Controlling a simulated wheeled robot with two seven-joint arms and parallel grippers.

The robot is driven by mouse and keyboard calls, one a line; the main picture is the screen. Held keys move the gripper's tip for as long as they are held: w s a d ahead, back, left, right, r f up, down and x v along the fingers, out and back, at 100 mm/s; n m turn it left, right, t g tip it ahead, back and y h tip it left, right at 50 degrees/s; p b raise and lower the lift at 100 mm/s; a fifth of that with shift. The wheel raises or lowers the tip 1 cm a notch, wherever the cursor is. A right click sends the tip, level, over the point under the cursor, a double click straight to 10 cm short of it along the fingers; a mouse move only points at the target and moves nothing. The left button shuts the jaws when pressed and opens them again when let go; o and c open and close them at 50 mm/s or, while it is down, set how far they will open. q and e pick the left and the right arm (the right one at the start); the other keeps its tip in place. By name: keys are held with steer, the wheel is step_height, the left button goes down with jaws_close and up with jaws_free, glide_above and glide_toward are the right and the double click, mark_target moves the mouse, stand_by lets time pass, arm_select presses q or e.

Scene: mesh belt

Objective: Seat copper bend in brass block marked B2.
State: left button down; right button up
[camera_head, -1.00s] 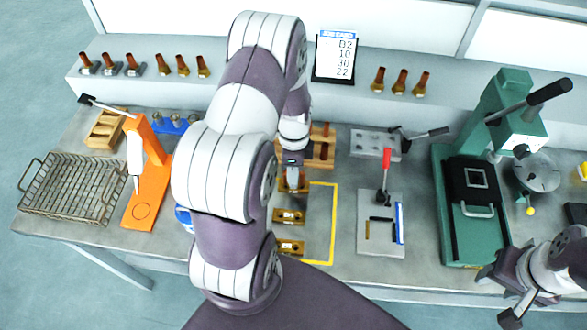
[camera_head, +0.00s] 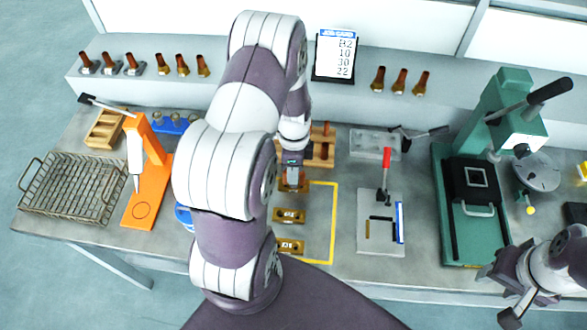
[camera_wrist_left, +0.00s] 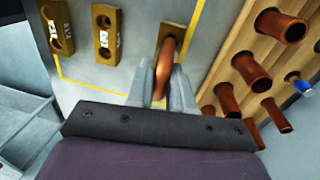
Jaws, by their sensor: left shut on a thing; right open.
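My left gripper (camera_head: 292,178) is shut on a copper bend (camera_wrist_left: 165,62), a curved copper tube between its fingers in the left wrist view. The bend's far end meets the brass block (camera_wrist_left: 173,33) at the back of the row; I cannot tell how deep it sits. Two more brass blocks, the middle one (camera_head: 289,215) and the near one (camera_head: 290,246), lie bare with dark holes and white labels too small to read. The mark on the block under the bend is hidden. My right gripper (camera_head: 515,308) is open and empty at the lower right.
A yellow outline (camera_head: 333,225) frames the blocks. A wooden rack (camera_wrist_left: 245,45) with copper tubes stands close beside the left gripper. A job card (camera_head: 335,55) reads B2, 10, 30, 22. An orange press (camera_head: 150,165), a wire basket (camera_head: 72,188), and a green press (camera_head: 460,200) flank the area.

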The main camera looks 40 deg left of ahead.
arm_select(q)
steer(key=shift+f+b, duration=0.7)
steer(key=shift+f, duration=0.3)
steer(key=c, duration=0.9)
jaws_free()
steer(key=shift+r, duration=0.15)
steer(key=r, duration=0.4)
steer(key=w+r+b, duration=0.1)
steer(key=r, duration=0.3)
steer(key=a+r+b, duration=0.1)
steer(key=r, duration=0.3)
steer(key=shift+w+r, duration=0.2)
steer(key=shift+w, duration=0.05)
